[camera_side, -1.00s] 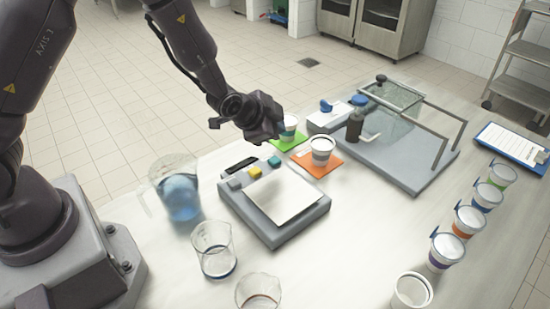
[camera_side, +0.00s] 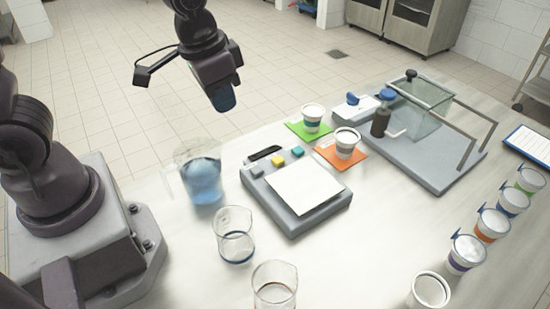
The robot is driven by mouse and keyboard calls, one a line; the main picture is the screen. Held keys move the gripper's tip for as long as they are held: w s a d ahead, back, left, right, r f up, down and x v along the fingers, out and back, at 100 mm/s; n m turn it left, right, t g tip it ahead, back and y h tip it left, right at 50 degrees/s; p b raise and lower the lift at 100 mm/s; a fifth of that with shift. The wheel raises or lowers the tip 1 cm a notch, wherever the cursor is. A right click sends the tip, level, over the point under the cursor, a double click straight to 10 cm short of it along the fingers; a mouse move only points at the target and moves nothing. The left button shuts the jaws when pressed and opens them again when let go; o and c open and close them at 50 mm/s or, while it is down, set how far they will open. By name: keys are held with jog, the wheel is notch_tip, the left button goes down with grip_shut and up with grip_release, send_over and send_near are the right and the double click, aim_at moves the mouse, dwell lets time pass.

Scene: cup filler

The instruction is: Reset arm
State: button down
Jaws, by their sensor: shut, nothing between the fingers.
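My gripper (camera_side: 224,98) points down in the air above the floor area behind the table, at the upper left of the middle. It is shut and holds nothing, and it touches nothing. A white cup with a green band (camera_side: 312,117) stands on a green mat (camera_side: 297,131). A white cup with a grey band (camera_side: 346,143) stands on an orange mat (camera_side: 352,163). A scale (camera_side: 290,215) with a white top plate sits in front of them, with nothing on it.
A jug of blue liquid (camera_side: 203,183) and two glass beakers (camera_side: 235,240) (camera_side: 274,290) stand left and front of the scale. A sealing device (camera_side: 440,165) is at the right. Several cups (camera_side: 490,227) line the right edge, near a clipboard (camera_side: 532,144).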

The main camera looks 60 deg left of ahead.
jog(key=s+a+r+n+t, duration=0.1)
jog(key=s+r+t, duration=0.1)
jog(key=s+r, duration=0.7)
jog(key=shift+r+t, duration=0.4)
jog(key=shift+r, duration=0.3)
jog(key=shift+a, duration=0.1)
